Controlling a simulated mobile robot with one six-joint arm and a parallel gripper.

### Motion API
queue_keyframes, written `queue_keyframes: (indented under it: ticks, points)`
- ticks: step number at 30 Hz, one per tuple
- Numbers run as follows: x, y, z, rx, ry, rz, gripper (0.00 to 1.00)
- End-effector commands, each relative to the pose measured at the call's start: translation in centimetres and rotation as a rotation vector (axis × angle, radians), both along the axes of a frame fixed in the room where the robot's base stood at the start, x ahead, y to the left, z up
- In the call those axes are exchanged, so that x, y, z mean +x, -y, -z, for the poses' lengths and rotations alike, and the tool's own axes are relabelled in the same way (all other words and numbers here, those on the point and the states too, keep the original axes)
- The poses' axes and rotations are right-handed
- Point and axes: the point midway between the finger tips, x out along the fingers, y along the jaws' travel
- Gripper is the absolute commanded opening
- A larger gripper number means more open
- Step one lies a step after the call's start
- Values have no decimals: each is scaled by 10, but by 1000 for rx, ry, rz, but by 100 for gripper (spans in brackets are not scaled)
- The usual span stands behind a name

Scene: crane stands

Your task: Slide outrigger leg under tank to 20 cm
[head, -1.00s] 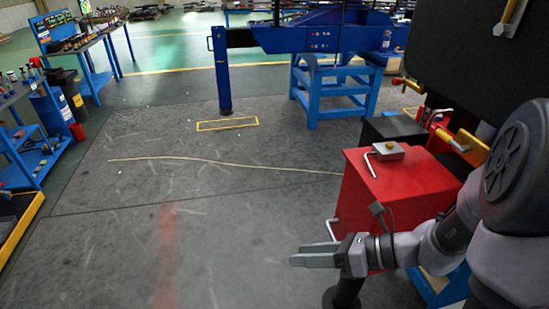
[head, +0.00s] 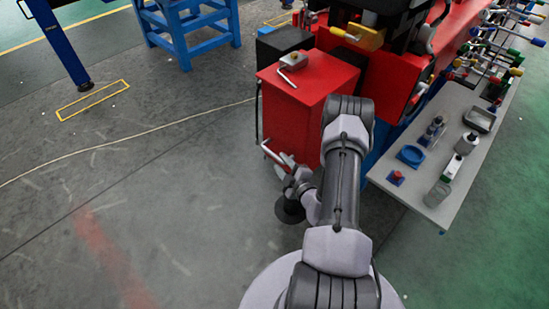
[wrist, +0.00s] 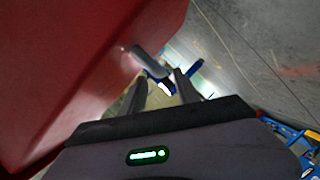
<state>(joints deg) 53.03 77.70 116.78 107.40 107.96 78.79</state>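The red tank (head: 300,105) stands right of centre in the head view and fills the left of the wrist view (wrist: 70,60). A short grey handle (wrist: 150,60) sticks out from its side. My gripper (head: 280,160) is low beside the tank, near this handle. In the wrist view my gripper (wrist: 163,90) has its fingers apart, with the handle's end at or just beyond the gap; I cannot tell if they touch. A round black foot (head: 290,209) rests on the floor below, partly hidden by my arm. The leg above it is mostly hidden.
A grey bench (head: 455,150) with bottles and small parts stands to the right. A blue outrigger leg (head: 62,45) stands beside a yellow floor frame (head: 93,100) at upper left. A pale cable (head: 130,138) crosses the otherwise open floor at left.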

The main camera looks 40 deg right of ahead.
Motion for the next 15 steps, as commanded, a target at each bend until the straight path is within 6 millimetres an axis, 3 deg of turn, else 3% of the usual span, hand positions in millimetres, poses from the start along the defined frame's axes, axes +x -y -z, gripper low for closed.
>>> queue_keyframes:
  ticks: [6, 15]
  points:
    - [39, 9, 10, -2, 0, -4, 38]
    - [52, 13, 12, -1, -1, -1, 38]
